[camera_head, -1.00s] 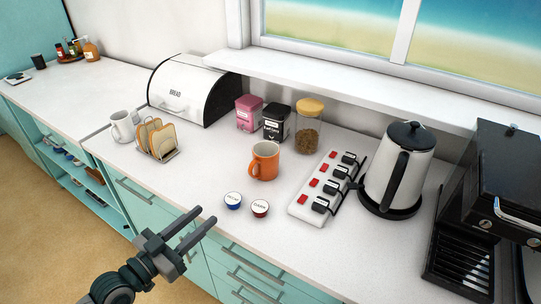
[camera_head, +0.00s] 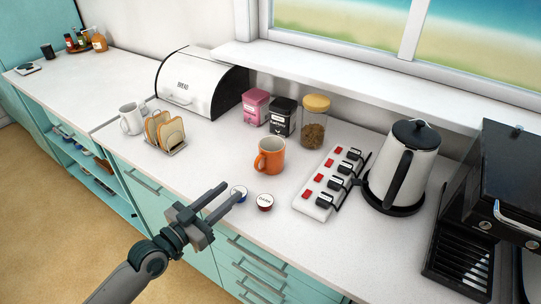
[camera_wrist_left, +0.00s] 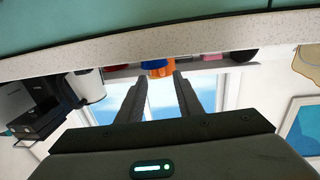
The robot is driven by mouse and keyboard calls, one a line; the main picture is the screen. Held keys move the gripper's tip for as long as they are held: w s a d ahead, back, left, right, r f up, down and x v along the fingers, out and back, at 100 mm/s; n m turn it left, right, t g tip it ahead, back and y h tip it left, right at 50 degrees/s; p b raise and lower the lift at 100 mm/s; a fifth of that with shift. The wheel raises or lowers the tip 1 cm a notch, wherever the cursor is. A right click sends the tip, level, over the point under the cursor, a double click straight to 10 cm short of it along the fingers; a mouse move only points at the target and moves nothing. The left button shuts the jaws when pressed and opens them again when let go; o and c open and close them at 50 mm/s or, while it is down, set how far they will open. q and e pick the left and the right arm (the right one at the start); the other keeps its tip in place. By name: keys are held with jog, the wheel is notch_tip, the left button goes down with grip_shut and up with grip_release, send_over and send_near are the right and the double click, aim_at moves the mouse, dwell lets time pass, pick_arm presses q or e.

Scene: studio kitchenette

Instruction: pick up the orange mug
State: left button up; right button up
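The orange mug (camera_head: 270,156) stands upright on the white counter, its handle on the left side. My left gripper (camera_head: 226,198) is at the counter's front edge, in front of and to the left of the mug, apart from it. Its two fingers are spread with nothing between them. In the left wrist view, upside down, the mug (camera_wrist_left: 158,69) shows beyond the gap between the open fingers (camera_wrist_left: 159,80), partly cut off by the counter edge. My right gripper is not in view.
A power strip (camera_head: 328,187) and kettle (camera_head: 402,170) stand right of the mug. A toast rack (camera_head: 172,150), white mug (camera_head: 132,119), bread bin (camera_head: 200,85), tins and jar (camera_head: 313,126) stand left and behind.

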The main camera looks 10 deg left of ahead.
aim_at(241, 188)
pick_arm(q)
jog(key=p+x, duration=0.1)
jog(key=x, duration=0.4)
jog(key=shift+w+r, duration=0.1)
jog(key=shift+w+d, duration=0.2)
jog(key=shift+w, duration=0.1)
jog(key=shift+p, duration=0.3)
jog(key=shift+w+d, duration=0.1)
jog(key=shift+w, duration=0.15)
jog(key=x, duration=0.1)
jog(key=p+x, duration=0.2)
jog(key=x, duration=0.1)
jog(key=shift+r, duration=0.25)
jog(key=shift+w+f, duration=0.1)
jog(key=shift+w, duration=0.25)
grip_shut()
